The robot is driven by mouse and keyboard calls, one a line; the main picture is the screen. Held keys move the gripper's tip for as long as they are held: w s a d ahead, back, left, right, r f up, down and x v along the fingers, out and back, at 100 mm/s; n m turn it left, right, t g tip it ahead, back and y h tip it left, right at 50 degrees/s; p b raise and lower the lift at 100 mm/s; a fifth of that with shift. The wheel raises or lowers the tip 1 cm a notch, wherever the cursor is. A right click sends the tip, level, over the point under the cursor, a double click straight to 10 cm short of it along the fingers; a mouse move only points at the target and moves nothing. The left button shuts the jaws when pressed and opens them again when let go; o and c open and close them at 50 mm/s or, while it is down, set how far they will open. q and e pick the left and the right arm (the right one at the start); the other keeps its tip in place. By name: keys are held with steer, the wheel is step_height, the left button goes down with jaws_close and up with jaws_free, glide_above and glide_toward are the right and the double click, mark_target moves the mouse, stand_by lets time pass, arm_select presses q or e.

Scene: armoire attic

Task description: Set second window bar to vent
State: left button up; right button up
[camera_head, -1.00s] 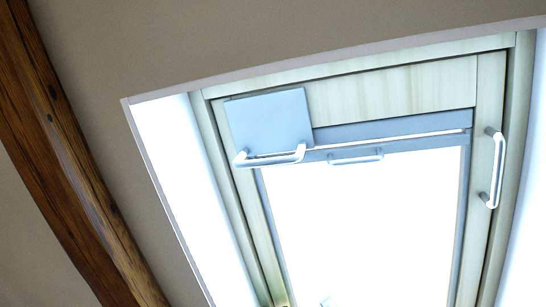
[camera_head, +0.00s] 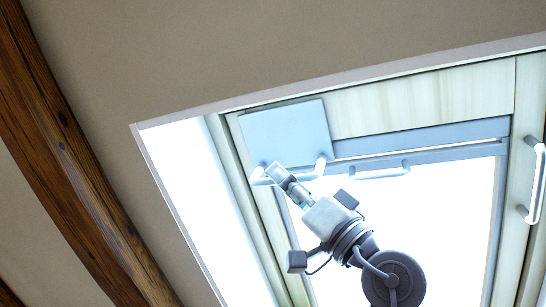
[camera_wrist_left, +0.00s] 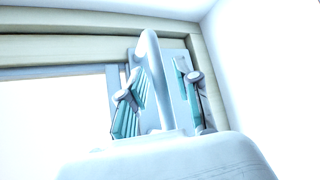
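One roof window (camera_head: 430,105) with a pale wood frame shows in the head view. A grey-blue plate (camera_head: 290,130) sits at its upper left, with a white U-shaped bar (camera_head: 318,170) along the lower edge. My left gripper (camera_head: 274,172) is raised to the left part of this bar and hides some of it. In the left wrist view the bar (camera_wrist_left: 151,75) stands between the two teal-padded fingers (camera_wrist_left: 161,98), with gaps seeming to show on both sides. The gripper looks open around the bar. My right gripper is not in view.
A second white handle (camera_head: 382,172) is on the grey rail right of the plate. Another white handle (camera_head: 537,180) is on the frame's right side. A dark wooden beam (camera_head: 75,170) crosses the sloped ceiling at left.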

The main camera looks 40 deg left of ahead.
mark_target(286, 151)
arm_select(q)
steer(key=shift+p+x, duration=0.5)
steer(key=shift+x, duration=1.2)
jaws_close()
steer(key=shift+f, duration=0.1)
